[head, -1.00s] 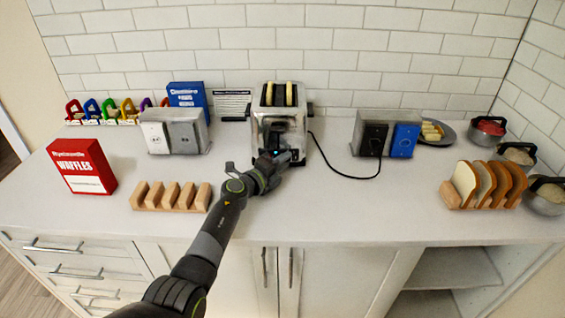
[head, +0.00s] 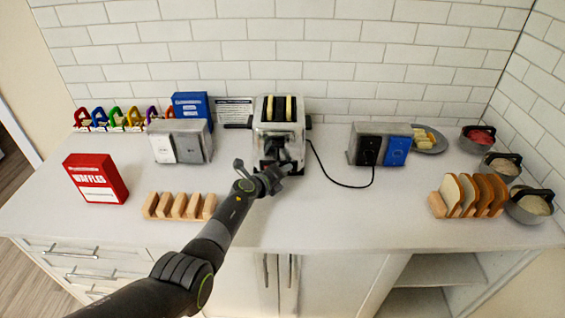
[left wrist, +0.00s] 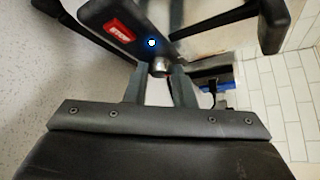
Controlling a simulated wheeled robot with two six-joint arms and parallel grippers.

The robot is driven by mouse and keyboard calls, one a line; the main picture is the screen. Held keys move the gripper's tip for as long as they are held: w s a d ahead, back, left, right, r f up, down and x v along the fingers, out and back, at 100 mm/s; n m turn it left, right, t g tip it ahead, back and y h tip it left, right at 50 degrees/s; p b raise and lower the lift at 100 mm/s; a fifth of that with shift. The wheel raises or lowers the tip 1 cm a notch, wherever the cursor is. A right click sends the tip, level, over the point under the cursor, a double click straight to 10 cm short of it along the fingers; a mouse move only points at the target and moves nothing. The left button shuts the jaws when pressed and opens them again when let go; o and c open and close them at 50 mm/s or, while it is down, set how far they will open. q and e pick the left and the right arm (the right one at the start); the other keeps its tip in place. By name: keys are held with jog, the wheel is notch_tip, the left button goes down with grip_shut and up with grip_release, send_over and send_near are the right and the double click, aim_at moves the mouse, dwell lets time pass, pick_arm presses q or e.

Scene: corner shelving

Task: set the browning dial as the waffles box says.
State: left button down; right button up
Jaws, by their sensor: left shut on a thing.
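The red waffles box (head: 97,178) stands at the left of the counter; the small print on its white panel is too small to read. The silver toaster (head: 268,108) stands at the back wall with two pale slices in its slots. My left gripper (head: 280,165) is at the toaster's lower front and hides that part of it in the head view. In the left wrist view its two fingers (left wrist: 159,82) are shut on a small silver knob (left wrist: 160,68), the browning dial, under a dark panel with a red label and a blue light. The dial's setting cannot be read. My right gripper is out of view.
A wooden rack (head: 180,206) stands left of my arm. Outlet boxes (head: 182,141) (head: 380,144) flank the toaster, and its black cord (head: 345,184) runs to the right one. Bread (head: 468,194) and bowls (head: 530,207) are at the right. The front middle counter is clear.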

pick_arm(q)
jog(key=shift+d+r+m+g+y+p, duration=0.15)
jog(key=shift+m+y+p, duration=0.2)
jog(key=shift+p, duration=0.45)
jog(key=shift+a+m+g+y+p, duration=0.15)
jog(key=shift+m+y+p, duration=0.2)
jog(key=shift+p, duration=0.4)
jog(key=shift+d, duration=0.1)
jog(key=c, duration=1.2)
grip_release()
jog(key=shift+c, duration=0.2)
